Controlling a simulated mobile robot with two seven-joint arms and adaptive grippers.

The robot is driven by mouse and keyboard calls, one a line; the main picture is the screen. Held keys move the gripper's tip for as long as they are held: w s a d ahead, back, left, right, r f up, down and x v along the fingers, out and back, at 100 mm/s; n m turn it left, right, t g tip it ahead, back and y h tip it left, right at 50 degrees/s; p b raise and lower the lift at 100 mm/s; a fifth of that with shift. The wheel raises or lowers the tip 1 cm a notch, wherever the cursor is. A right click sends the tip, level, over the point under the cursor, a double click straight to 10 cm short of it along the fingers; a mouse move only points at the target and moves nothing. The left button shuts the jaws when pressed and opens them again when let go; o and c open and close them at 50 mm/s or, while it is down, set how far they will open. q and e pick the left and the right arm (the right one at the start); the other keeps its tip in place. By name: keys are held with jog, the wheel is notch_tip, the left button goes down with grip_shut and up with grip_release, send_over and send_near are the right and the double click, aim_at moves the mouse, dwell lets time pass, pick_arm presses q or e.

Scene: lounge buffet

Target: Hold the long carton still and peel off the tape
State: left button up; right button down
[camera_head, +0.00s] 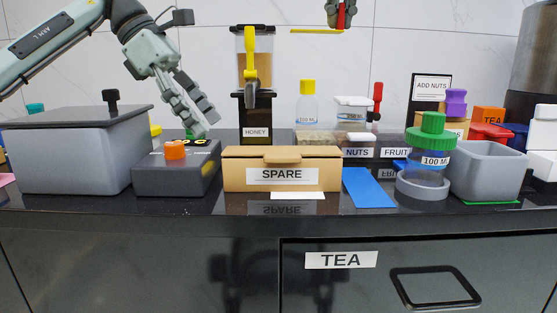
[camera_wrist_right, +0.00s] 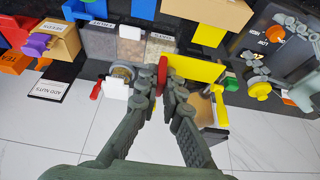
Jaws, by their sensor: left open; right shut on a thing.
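The long tan carton (camera_head: 235,172), labelled SPARE, sits on the dark counter near its front edge. Its top flap looks flat. In the right wrist view the carton (camera_wrist_right: 225,12) shows partly at the top. A yellow strip with a red tab, which looks like the tape (camera_head: 316,31), hangs in the air well above the carton, apart from it. My right gripper (camera_head: 341,14) is shut on its red tab; the strip also shows in the right wrist view (camera_wrist_right: 198,69). My left gripper (camera_head: 189,108) is open and empty, up and left of the carton, not touching it.
A grey box with an orange knob (camera_head: 175,150) stands left of the carton. A blue mat (camera_head: 368,188) lies at its right, beside a green-lidded jar (camera_head: 431,155) and a grey bin (camera_head: 488,170). The honey dispenser (camera_head: 257,105) and a yellow-capped bottle (camera_head: 307,107) stand behind.

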pick_arm(q)
jog(key=v, duration=1)
jog(key=shift+a+r, duration=0.2)
jog(key=shift+r, duration=0.1)
jog(key=shift+s+f, duration=0.1)
